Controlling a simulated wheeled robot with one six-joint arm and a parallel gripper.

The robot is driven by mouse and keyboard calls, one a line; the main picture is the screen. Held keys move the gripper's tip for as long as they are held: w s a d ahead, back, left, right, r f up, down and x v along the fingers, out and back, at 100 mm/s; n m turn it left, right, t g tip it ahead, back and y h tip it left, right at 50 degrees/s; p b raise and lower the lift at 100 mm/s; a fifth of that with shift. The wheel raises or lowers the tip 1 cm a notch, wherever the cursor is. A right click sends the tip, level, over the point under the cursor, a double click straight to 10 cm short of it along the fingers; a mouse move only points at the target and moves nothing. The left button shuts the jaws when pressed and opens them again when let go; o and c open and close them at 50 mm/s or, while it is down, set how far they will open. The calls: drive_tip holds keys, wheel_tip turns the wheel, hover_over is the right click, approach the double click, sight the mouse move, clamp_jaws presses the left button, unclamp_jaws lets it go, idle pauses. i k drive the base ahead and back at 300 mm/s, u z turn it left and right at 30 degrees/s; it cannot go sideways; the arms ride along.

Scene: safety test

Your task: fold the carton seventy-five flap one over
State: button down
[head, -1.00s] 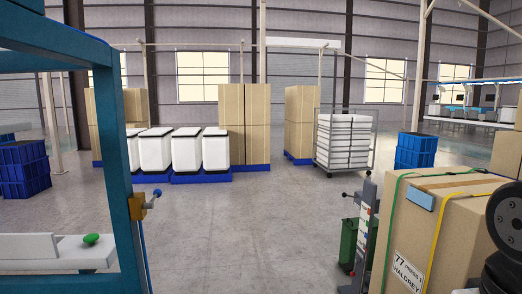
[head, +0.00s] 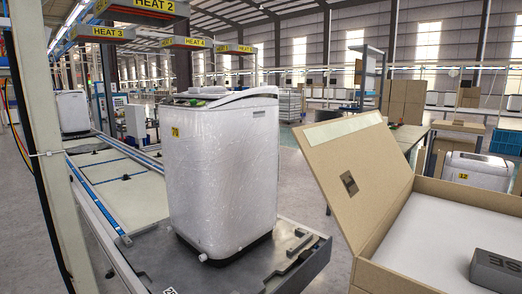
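An open cardboard carton (head: 398,284) stands close by at the lower right of the head view. One flap (head: 335,172) stands up at a slant along its left side. The flap has a pale strip along its top edge and a small dark patch. A flat white surface (head: 425,240) shows inside the carton. My gripper is not in view.
A plastic-wrapped white washing machine (head: 222,180) labelled 70 stands left of the carton on a dark platform (head: 130,258). A post (head: 50,150) and a conveyor line are at the left. Another wrapped machine (head: 478,168), labelled 12, stands behind the carton. Grey floor shows between platform and carton.

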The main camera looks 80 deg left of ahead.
sight(360, 168)
drive_tip(key=z, duration=1.3)
drive_tip(key=k, duration=0.8)
drive_tip(key=u, duration=1.55)
